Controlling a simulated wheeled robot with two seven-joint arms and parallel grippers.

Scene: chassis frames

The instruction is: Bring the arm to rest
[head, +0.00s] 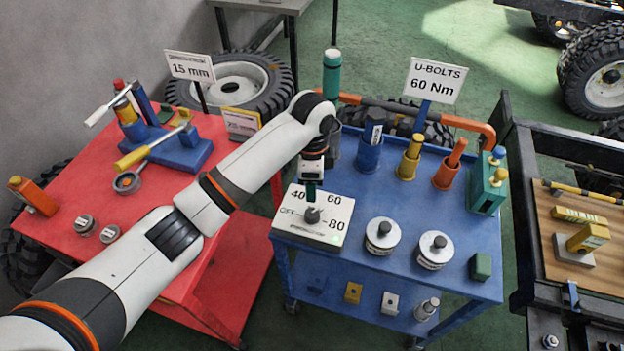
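My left arm comes in from the lower left and reaches over the red cart. Its gripper (311,188) points down just above the white dial box, over the dark knob (312,214). The fingers are small and dark, and I cannot tell whether they are open or shut, or whether they touch the knob. The dial box (331,238) is marked OFF, 40, 60 and 80 and sits at the front left corner of the blue cart (372,279). A small green light shows on its front part. My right gripper is not in view.
Behind the dial box stand a blue cylinder (369,152), a U-BOLTS 60 Nm sign (435,80) and an orange-ended bar (470,125).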

